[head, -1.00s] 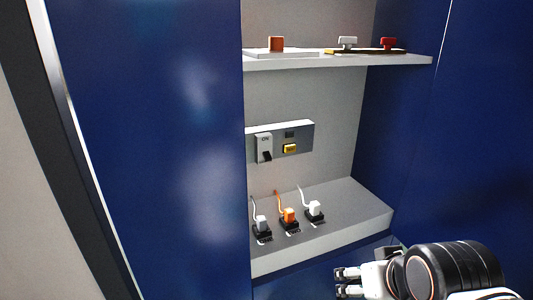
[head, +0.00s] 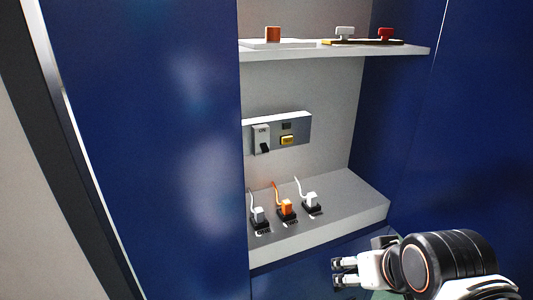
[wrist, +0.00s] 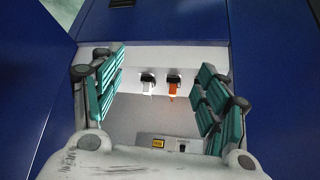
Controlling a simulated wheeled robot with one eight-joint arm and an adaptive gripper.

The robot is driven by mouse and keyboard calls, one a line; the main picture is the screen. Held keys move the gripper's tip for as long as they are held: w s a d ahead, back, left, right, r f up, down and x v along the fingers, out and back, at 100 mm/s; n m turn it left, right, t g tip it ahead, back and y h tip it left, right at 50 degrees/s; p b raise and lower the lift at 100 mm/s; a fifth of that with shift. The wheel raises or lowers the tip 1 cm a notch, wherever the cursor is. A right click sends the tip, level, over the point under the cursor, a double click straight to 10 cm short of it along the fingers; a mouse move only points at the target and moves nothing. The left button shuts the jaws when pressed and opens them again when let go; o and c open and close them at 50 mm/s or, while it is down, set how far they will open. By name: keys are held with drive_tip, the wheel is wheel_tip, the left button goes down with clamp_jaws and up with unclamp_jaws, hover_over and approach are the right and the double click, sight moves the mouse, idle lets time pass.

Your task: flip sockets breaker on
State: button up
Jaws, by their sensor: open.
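The breaker (head: 262,138) is a light grey switch block marked ON, with a black lever (head: 265,148) that points downward. It sits at the left end of a grey panel (head: 303,130) on the cabinet's back wall. A yellow button (head: 287,141) is to its right; it also shows in the wrist view (wrist: 158,143). My gripper (head: 338,272) is low at the right in the head view, in front of the cabinet and apart from the panel. In the wrist view my gripper (wrist: 160,92) has its green pads wide apart with nothing held. The breaker lever is not clear in the wrist view.
On the ledge below the panel are a white plug (head: 258,215), an orange plug (head: 286,207) and another white plug (head: 311,199) in black sockets. An upper shelf (head: 290,53) holds a brown block (head: 273,34) and red (head: 386,34) and white (head: 345,33) handles. Blue cabinet walls flank the opening.

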drive_tip(key=shift+w, duration=0.1)
drive_tip(key=c, duration=0.4)
drive_tip(key=shift+w+d+r, duration=0.1)
drive_tip(key=shift+w, duration=0.2)
drive_tip(key=c, duration=0.5)
drive_tip(key=w, duration=0.1)
drive_tip(key=w+n, duration=0.1)
drive_tip(key=w+n+t, duration=0.1)
drive_tip(key=shift+w+d+r+h, duration=0.3)
drive_tip(key=shift+d+r, duration=0.05)
drive_tip(key=shift+d, duration=0.05)
clamp_jaws()
drive_tip(key=w+a+r+n+t+b, duration=0.2)
drive_tip(key=w+n+t, duration=0.5)
drive_tip(key=w+n, duration=1.15)
drive_tip(key=w+a+f+n+t+y+b, duration=0.1)
drive_tip(key=w+a+f+n+y, duration=0.2)
drive_tip(key=a+n, duration=0.3)
drive_tip(key=w+a+f+n+t+y, duration=0.2)
drive_tip(key=w+a+f+n+y, duration=0.2)
drive_tip(key=n, duration=0.9)
drive_tip(key=shift+w+a+n+b, duration=0.4)
drive_tip(key=shift+w+a, duration=0.7)
drive_tip(key=shift+a, duration=0.3)
